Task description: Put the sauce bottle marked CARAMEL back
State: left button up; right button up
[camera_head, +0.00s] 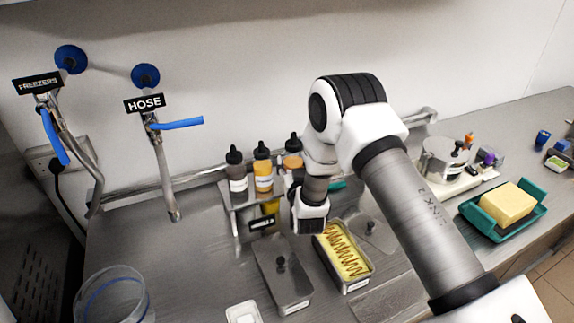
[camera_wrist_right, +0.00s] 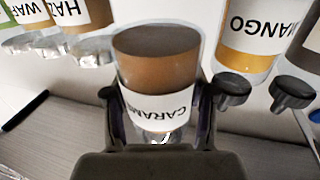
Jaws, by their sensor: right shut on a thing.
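The CARAMEL sauce bottle (camera_wrist_right: 155,75), brown with a white label, is between the fingers of my right gripper (camera_wrist_right: 160,125) in the right wrist view, its label upside down. The gripper is shut on it. In the head view my right gripper (camera_head: 308,212) is by the right end of the visible bottle row, where a tan bottle (camera_head: 292,161) with a black cap is partly hidden by my arm. The bottle rack (camera_head: 228,203) is below the row. I cannot tell whether the CARAMEL bottle touches the rack. My left gripper is not in view.
A yellow MANGO bottle (camera_head: 263,172) and a dark bottle (camera_head: 237,172) stand to the left. More labelled bottles (camera_wrist_right: 85,20) are on the wrist view's left. A lidded metal pan (camera_head: 284,278) and a yellow, sauce-striped pan (camera_head: 345,255) are in front. A HOSE tap (camera_head: 165,170) is left.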

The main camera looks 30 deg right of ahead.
jog(key=x, duration=0.1)
jog(key=b+x, duration=0.1)
jog(key=x, duration=0.3)
jog(key=shift+w+a+f, duration=0.15)
jog(key=shift+w+f, duration=0.1)
jog(key=shift+f, duration=0.05)
notch_tip(320, 180, down, 3)
jog(key=shift+r+b, duration=0.1)
jog(key=shift+b, duration=0.8)
jog(key=shift+f, duration=0.35)
jog(key=shift+w, duration=0.15)
jog(key=shift+f, duration=0.1)
jog(key=o, duration=0.9)
